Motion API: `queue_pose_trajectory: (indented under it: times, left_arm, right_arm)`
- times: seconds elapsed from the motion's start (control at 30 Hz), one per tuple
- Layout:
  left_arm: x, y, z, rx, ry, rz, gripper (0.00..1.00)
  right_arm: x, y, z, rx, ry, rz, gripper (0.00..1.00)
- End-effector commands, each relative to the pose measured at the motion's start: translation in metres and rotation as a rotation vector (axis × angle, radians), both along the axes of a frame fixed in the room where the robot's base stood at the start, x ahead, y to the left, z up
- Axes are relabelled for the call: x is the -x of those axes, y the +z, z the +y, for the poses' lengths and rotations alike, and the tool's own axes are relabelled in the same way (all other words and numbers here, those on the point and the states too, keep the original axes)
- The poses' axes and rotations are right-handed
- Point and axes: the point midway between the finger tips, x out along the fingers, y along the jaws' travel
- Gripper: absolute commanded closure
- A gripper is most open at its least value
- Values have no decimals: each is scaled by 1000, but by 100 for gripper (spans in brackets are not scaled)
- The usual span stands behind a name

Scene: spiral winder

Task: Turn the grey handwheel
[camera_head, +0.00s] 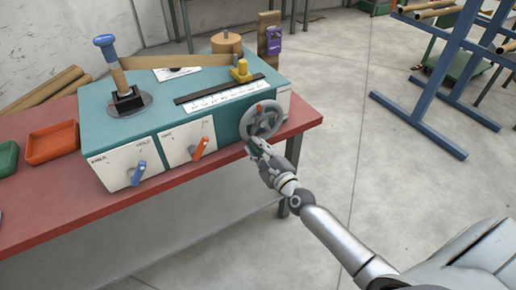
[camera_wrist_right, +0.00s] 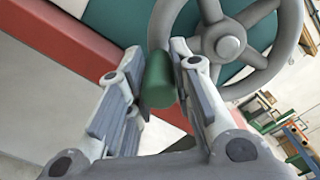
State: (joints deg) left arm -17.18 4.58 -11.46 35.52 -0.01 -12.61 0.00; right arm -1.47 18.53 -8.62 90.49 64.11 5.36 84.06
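The grey handwheel (camera_head: 262,120) is on the front right of the teal winder (camera_head: 185,92). Its spokes and hub (camera_wrist_right: 224,42) show large at the top of the right wrist view. A green handle (camera_wrist_right: 160,82) sticks out from the wheel's lower left rim there. My right gripper (camera_head: 258,147) is at the lower part of the wheel in the head view. In the right wrist view its fingers (camera_wrist_right: 158,62) lie on either side of the green handle, close against it, and look shut on it. My left gripper is in neither view.
The winder stands on a red table (camera_head: 130,205). Orange (camera_head: 199,149) and blue (camera_head: 137,173) levers stick out of its front. An orange tray (camera_head: 53,143) lies to the left. A blue rack (camera_head: 440,75) stands at the right; the floor before the table is clear.

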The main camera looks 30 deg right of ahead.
Motion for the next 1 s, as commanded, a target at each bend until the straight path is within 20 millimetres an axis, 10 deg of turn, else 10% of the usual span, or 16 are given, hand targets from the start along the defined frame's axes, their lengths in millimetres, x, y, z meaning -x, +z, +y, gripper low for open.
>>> queue_pose_trajectory:
  times: [0.17,0.57,1.0]
  left_arm:
    - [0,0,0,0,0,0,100]
    - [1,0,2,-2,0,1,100]
    - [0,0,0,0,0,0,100]
  right_arm:
    - [0,-1,0,1,1,2,56]
    - [6,-1,0,1,1,1,56]
    - [81,-2,-6,4,2,4,56]
